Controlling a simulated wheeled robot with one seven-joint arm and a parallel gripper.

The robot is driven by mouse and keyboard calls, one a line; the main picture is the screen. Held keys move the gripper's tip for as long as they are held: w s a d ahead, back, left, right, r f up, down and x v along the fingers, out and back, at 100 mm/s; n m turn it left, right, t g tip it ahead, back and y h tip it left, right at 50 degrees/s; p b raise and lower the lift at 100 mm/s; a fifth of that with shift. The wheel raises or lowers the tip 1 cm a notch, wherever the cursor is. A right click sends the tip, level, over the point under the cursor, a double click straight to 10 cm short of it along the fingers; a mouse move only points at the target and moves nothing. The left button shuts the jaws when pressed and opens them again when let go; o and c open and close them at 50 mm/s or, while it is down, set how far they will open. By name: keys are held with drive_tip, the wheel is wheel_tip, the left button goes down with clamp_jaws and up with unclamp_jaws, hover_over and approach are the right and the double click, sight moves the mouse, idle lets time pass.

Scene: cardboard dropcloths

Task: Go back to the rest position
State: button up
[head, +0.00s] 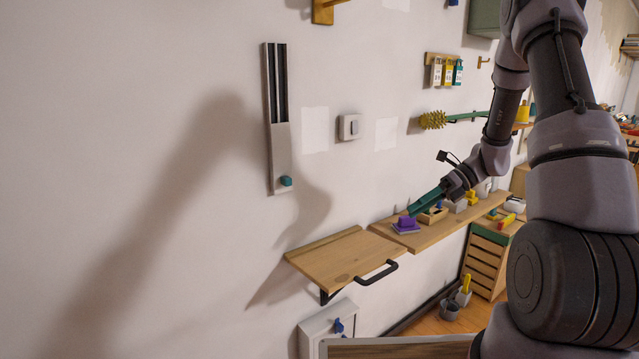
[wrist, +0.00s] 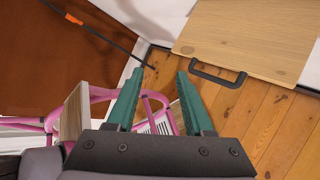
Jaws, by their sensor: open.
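My gripper (head: 416,208) has green fingers and is at the end of my arm, on the right side of the head view. It appears in front of the long wall shelf (head: 455,222). In the wrist view my gripper (wrist: 158,88) shows both green fingers apart, with nothing between them. A wooden fold-down board (head: 345,258) with a dark handle is on the wall, left of and below my gripper in the head view. The same board shows in the wrist view (wrist: 265,40).
A purple block (head: 405,224) and other small items stand on the long shelf. A green-and-wood drawer unit (head: 486,262) stands below it. A pink-framed piece of furniture (wrist: 97,92) is below the fingers. A grey slider panel (head: 279,150) hangs on the wall; the left wall is bare.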

drive_tip(key=s+r+n+t+h, duration=0.4)
drive_tip(key=s+r+n, duration=0.6)
drive_tip(key=r, duration=0.3)
drive_tip(key=s+a+r+n+t+h, duration=0.1)
drive_tip(key=s+r+n+t+h, duration=0.3)
drive_tip(key=s+r+n, duration=0.6)
drive_tip(key=shift+r+n+t+h, duration=0.3)
drive_tip(key=shift+r+n+h, duration=0.4)
drive_tip(key=shift+r+n, duration=0.8)
drive_tip(key=shift+r, duration=0.1)
